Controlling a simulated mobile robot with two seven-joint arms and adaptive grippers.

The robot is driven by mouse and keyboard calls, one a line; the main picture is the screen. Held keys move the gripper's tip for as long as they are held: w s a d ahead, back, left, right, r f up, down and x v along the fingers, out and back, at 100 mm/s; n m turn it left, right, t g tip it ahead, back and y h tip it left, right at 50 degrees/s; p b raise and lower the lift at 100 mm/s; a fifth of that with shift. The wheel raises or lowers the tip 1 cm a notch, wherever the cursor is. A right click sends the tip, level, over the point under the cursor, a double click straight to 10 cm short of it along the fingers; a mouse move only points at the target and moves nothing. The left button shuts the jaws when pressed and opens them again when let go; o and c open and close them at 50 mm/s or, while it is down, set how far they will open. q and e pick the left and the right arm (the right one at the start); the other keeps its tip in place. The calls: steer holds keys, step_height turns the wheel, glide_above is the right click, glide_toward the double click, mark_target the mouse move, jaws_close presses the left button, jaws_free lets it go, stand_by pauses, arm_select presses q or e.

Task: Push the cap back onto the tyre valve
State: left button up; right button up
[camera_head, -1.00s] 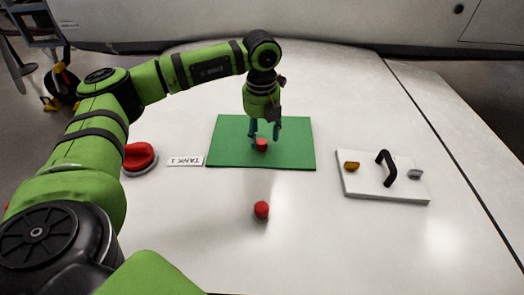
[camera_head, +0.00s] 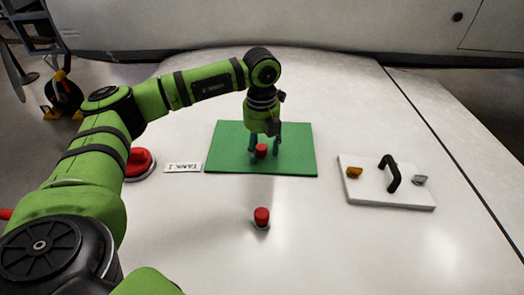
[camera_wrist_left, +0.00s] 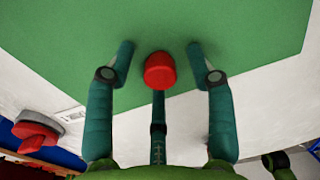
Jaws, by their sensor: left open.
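A red cap (camera_head: 261,151) is at the green mat, between the fingers of my left gripper (camera_head: 265,146). In the left wrist view the cap (camera_wrist_left: 159,70) shows between the spread teal fingers, with a gap on each side; a third finger reaches up just below it. The gripper is open and points down. A second small red piece (camera_head: 262,215) stands on the white surface in front of the mat, with a grey ring at its foot. I cannot tell which red piece belongs to the tyre valve. My right gripper is not in view.
The green mat (camera_head: 225,157) lies on the white surface. A "TANK 1" label (camera_head: 183,167) and a large red knob (camera_head: 138,162) are to its left. A white board (camera_head: 390,199) with a black handle (camera_head: 391,174) is at right. The surface between is clear.

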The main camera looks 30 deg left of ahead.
mark_target(262, 146)
arm_select(q)
jaws_close()
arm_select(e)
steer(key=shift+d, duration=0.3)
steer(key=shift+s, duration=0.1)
arm_select(q)
steer(key=shift+r+p, duration=2.75)
steer(key=shift+r, duration=1.35)
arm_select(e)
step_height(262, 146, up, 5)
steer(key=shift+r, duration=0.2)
